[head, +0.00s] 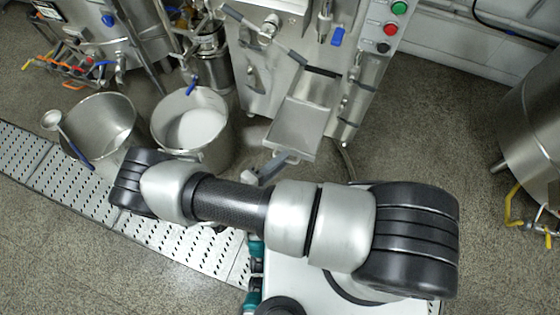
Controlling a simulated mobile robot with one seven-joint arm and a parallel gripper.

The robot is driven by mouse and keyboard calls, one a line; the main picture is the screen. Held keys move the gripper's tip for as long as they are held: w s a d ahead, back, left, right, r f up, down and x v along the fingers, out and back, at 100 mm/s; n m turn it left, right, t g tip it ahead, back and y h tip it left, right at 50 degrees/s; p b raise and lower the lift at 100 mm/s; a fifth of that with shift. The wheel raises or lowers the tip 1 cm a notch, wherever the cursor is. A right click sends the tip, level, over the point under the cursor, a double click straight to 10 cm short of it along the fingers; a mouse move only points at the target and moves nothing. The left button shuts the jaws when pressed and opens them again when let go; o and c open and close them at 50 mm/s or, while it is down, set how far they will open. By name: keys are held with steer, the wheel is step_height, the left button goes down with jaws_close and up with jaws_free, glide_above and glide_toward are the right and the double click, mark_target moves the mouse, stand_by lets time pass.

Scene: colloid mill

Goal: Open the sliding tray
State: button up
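A steel tray (298,128) with a raised rim juts from the front of the colloid mill (277,55), at the upper middle of the head view. How far the tray is slid out cannot be told. My arm lies across the lower middle of the view, nearer the camera than the tray.
Two steel pots, one empty (101,120) with a ladle (55,121), one holding white material (192,125), stand left of the mill. A perforated drain strip (60,180) crosses the floor. A steel vessel (535,120) stands at right. Floor between mill and vessel (440,130) is clear.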

steer(key=v, duration=1.7)
steer(key=shift+p, duration=0.4)
steer(key=shift+s+a+r, duration=0.1)
steer(key=shift+a+r, duration=0.05)
steer(key=shift+r, duration=0.05)
steer(key=w+r+m+g, duration=0.2)
steer(key=w+r+g, duration=0.2)
steer(key=r, duration=0.3)
steer(key=w+r+m+g, duration=0.2)
steer(key=w+r+g, duration=0.15)
steer(key=r, duration=0.35)
steer(key=w+d+r+m+g+y, duration=0.1)
steer(key=w+d+r+g+y, duration=0.15)
steer(key=r, duration=0.45)
steer(key=w+d+r+m+g+y, duration=0.1)
steer(key=w+d+r+m+g, duration=0.1)
steer(key=w+d+r, duration=0.35)
steer(key=s+d+r+m+t+y, duration=0.2)
steer(key=s+d+r+t+y, duration=0.15)
steer(key=d+r, duration=0.7)
steer(key=s+d+r+m+t+y, duration=0.25)
steer(key=s+d+r, duration=0.25)
steer(key=d+r, duration=0.55)
step_height(320, 180, up, 23)
steer(key=a+p, duration=0.2)
steer(key=p, duration=2)
steer(key=shift+w+n+y+p, duration=0.3)
steer(key=shift+n+y+p, duration=0.05)
steer(key=shift+y+p, duration=0.1)
